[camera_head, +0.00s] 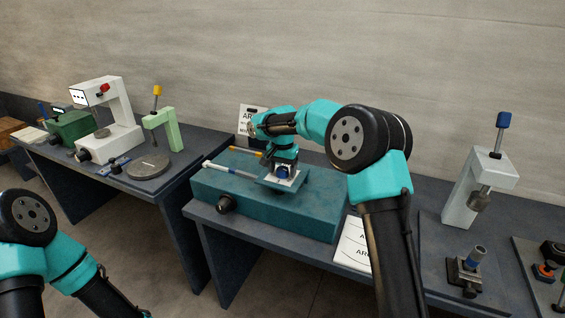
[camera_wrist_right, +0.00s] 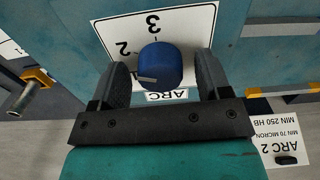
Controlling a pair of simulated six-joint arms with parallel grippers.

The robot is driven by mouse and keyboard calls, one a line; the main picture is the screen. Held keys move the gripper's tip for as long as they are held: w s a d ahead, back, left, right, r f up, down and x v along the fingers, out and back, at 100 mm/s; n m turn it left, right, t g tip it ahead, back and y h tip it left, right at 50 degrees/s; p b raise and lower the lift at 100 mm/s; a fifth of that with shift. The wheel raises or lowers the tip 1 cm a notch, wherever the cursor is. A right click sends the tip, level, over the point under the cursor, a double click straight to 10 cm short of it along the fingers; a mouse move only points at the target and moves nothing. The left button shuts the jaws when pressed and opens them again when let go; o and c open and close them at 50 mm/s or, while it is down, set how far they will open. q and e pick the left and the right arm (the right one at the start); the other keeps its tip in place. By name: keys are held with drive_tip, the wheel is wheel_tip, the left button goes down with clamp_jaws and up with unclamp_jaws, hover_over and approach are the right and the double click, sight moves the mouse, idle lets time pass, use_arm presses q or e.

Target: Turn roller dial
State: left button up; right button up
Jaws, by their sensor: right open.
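The roller dial is a blue round knob (camera_wrist_right: 160,66) with a pale pointer line, on a white plate (camera_wrist_right: 192,22) marked 2, 3 and "ARC". In the right wrist view my right gripper (camera_wrist_right: 162,82) is open, with one finger on each side of the knob and gaps showing between. In the head view the blue knob (camera_head: 283,172) shows on top of the teal bender (camera_head: 265,208), below my right gripper (camera_head: 284,160). My left arm is at the lower left of the head view; its gripper is not seen.
A white card (camera_head: 353,243) lies right of the bender. A grey press (camera_head: 478,190) and a small clamp (camera_head: 466,272) stand farther right. A white press (camera_head: 112,118) and a round plate (camera_head: 149,166) are on the left bench.

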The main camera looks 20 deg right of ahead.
sight(283, 168)
wheel_tip(283, 168, up, 17)
drive_tip(key=shift+r, duration=0.2)
idle(0.5)
idle(0.3)
